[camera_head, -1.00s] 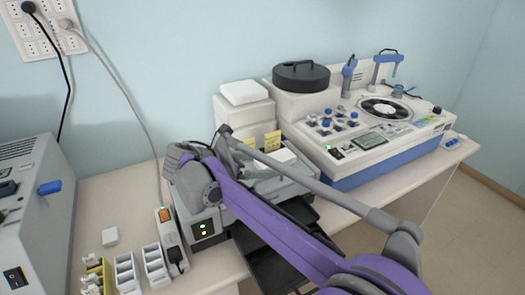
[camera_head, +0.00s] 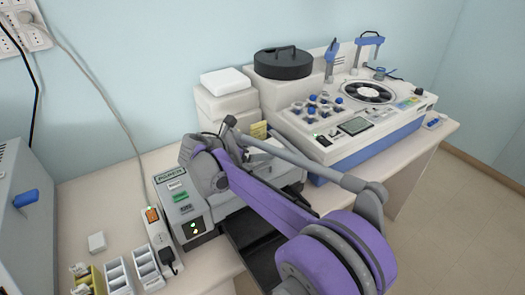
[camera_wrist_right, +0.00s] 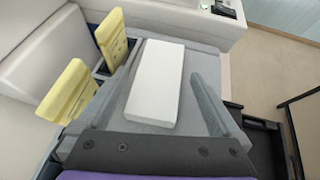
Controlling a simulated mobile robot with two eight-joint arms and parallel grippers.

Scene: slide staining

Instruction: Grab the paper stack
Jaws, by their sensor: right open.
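The paper stack is a white rectangular block (camera_wrist_right: 157,82) lying on a grey surface in the right wrist view. My right gripper (camera_wrist_right: 167,68) is open, with one grey finger on each side of the stack. The left finger is close to its left edge; a gap shows at the right. I cannot tell whether either finger touches it. In the head view my purple right arm reaches over the grey machine (camera_head: 180,195) and largely hides the gripper and the stack. My left gripper is in neither current view.
Two yellow upright pieces (camera_wrist_right: 68,92) stand left of the gripper in the wrist view. White stacked boxes (camera_head: 226,100) stand behind the machine. A larger white-and-blue device (camera_head: 350,150) fills the back right. A power strip (camera_head: 158,235) and white racks (camera_head: 118,275) lie at the front left.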

